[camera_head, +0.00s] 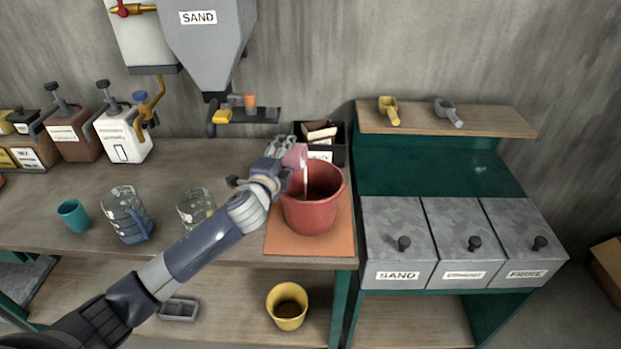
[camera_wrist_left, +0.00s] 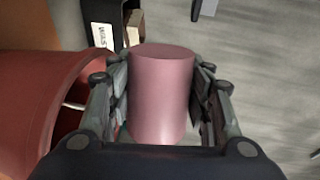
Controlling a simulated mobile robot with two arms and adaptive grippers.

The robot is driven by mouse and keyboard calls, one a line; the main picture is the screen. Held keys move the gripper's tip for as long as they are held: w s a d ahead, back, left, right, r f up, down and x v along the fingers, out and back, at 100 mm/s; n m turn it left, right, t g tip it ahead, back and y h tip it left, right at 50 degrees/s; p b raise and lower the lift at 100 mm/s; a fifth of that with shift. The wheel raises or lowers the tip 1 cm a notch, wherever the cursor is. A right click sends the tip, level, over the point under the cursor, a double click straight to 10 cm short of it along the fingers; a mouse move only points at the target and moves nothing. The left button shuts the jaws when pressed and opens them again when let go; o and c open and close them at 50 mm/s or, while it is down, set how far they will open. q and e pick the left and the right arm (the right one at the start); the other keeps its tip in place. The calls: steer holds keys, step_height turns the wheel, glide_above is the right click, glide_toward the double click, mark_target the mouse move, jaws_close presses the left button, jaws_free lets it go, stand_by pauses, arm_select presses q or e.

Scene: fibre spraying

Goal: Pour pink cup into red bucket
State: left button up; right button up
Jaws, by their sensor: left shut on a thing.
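The red bucket (camera_head: 312,211) stands on an orange-brown mat (camera_head: 290,246) at the right end of the wooden bench. My left gripper (camera_head: 288,152) is shut on the pink cup (camera_head: 296,156), held at the bucket's upper left rim. The cup is tilted, and a thin whitish stream (camera_head: 305,182) runs from it down into the bucket. In the left wrist view the pink cup (camera_wrist_left: 160,97) sits between both fingers, with the bucket (camera_wrist_left: 35,98) on the left. The cup's opening and the level in the bucket are hidden. My right gripper is not in view.
A black box (camera_head: 337,150) stands close behind the bucket. Clear jugs (camera_head: 126,214) and a teal cup (camera_head: 73,215) are on the left of the bench. A yellow bucket (camera_head: 287,306) is on the shelf below. Labelled bins (camera_head: 398,240) stand to the right.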

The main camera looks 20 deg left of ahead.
arm_select(q)
steer(key=shift+s+m, duration=0.3)
steer(key=shift+w+d, duration=0.1)
steer(key=shift+w, duration=0.3)
steer(key=shift+s+r+p, duration=0.2)
steer(key=shift+s+p, duration=0.1)
steer(key=shift+s, duration=0.1)
steer(key=shift+w+m, duration=0.2)
steer(key=shift+m, duration=0.1)
steer(key=shift+w+d+f+p, duration=0.1)
steer(key=shift+w+d+p, duration=0.1)
steer(key=shift+p, duration=0.1)
steer(key=shift+s+r+m, duration=0.25)
steer(key=shift+s+m, duration=0.05)
steer(key=shift+s, duration=0.1)
steer(key=shift+w+f, duration=0.1)
steer(key=shift+w, duration=0.15)
steer(key=shift+w+y+p, duration=0.15)
steer(key=shift+y+p, duration=0.15)
steer(key=shift+s+r, duration=0.2)
steer(key=shift+s, duration=0.15)
steer(key=shift+m, duration=0.3)
steer(key=shift+d, duration=0.1)
